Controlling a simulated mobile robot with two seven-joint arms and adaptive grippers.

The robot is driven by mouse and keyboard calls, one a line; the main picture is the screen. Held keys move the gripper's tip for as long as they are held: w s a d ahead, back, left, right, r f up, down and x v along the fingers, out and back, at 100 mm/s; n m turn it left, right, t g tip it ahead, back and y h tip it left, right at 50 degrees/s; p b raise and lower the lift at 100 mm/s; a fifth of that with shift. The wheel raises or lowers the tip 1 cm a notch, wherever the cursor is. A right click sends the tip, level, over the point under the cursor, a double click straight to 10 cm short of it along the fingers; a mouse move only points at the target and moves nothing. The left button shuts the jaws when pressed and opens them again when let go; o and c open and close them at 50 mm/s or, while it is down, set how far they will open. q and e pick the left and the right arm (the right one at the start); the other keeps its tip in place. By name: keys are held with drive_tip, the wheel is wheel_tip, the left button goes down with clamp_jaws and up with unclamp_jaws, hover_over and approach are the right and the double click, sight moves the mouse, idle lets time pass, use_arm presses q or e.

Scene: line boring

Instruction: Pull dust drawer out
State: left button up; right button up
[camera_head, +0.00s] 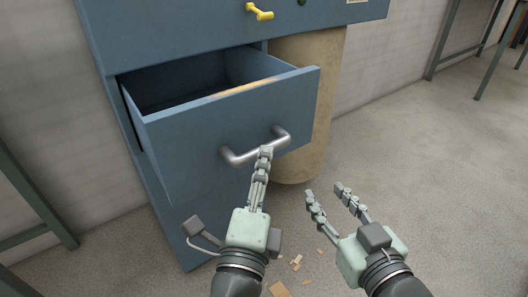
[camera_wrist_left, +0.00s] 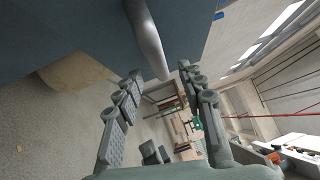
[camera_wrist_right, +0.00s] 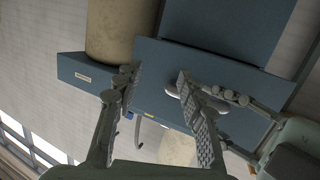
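The blue dust drawer (camera_head: 215,130) is pulled partly out of the blue cabinet (camera_head: 185,32), and its inside shows from above. Its curved metal handle (camera_head: 240,156) is on the front face. My left gripper (camera_head: 265,152) is at the middle of the handle.
A tan cylindrical drum (camera_head: 310,100) stands right of the drawer, close to it. A yellow handle (camera_head: 259,12) sticks out of the cabinet above. Small wood scraps (camera_head: 279,289) lie on the floor. The concrete floor (camera_head: 430,170) at right is clear.

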use_arm(q)
drive_tip(key=shift+x, duration=2.35)
use_arm(e)
drive_tip(key=shift+s+d+f+g+h, duration=0.15)
drive_tip(key=shift+d+f+g, duration=0.2)
drive_tip(key=shift+f, duration=0.3)
drive_tip(key=shift+s+d+f+g+h, duration=0.15)
drive_tip(key=shift+d+f+g, duration=0.2)
drive_tip(key=shift+f, duration=0.25)
use_arm(q)
drive_tip(key=shift+c, duration=0.2)
use_arm(e)
drive_tip(key=shift+w, duration=0.1)
use_arm(q)
clamp_jaws()
